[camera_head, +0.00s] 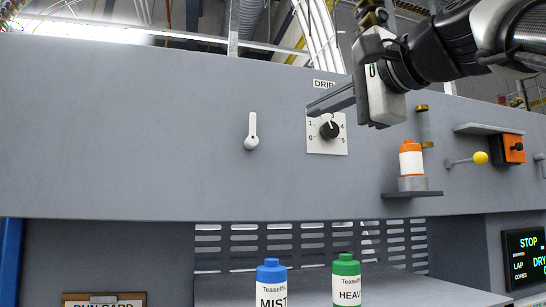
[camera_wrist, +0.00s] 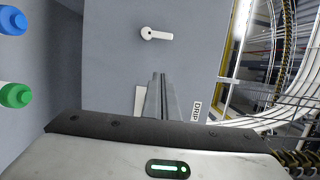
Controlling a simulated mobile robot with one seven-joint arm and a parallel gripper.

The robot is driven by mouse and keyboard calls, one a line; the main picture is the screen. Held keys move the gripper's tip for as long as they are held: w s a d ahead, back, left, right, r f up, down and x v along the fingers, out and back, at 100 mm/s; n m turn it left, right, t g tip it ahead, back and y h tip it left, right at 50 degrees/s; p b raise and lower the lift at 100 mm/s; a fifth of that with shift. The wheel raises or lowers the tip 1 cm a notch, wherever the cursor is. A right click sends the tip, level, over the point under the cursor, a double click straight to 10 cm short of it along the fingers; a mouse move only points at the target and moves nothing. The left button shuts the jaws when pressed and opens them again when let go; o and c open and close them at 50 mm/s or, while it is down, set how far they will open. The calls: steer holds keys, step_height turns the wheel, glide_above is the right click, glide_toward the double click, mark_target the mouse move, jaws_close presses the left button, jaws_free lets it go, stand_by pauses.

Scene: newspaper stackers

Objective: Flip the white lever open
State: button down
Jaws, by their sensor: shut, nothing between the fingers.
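The white lever (camera_head: 252,132) is on the grey panel left of the dial plate, its arm pointing straight up from a round hub. In the wrist view the lever (camera_wrist: 156,34) lies ahead of my fingertips, with a gap between in the picture. My gripper (camera_head: 309,109) comes from the upper right, with its fingers shut together and empty. In the head view the fingertips are to the right of the lever and slightly higher. My gripper also shows in the wrist view (camera_wrist: 157,76). I see no contact with the lever.
The black dial (camera_head: 329,130) on its white plate sits just below my fingers, under the DRIP label (camera_head: 324,84). An orange bottle (camera_head: 411,160) stands on a small shelf to the right. Blue (camera_head: 271,283) and green (camera_head: 346,280) bottles stand below. The panel around the lever is bare.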

mark_target(252, 131)
steer(key=p+x, duration=0.1)
steer(key=x, duration=0.8)
steer(key=shift+w+a+p, duration=0.15)
steer(key=shift+w+p, duration=0.1)
steer(key=shift+p, duration=0.05)
steer(key=a, duration=0.1)
steer(key=s+a, duration=0.1)
steer(key=a, duration=0.1)
steer(key=shift+a, duration=0.35)
steer(key=shift+w+a, duration=0.1)
steer(key=shift+a, duration=0.05)
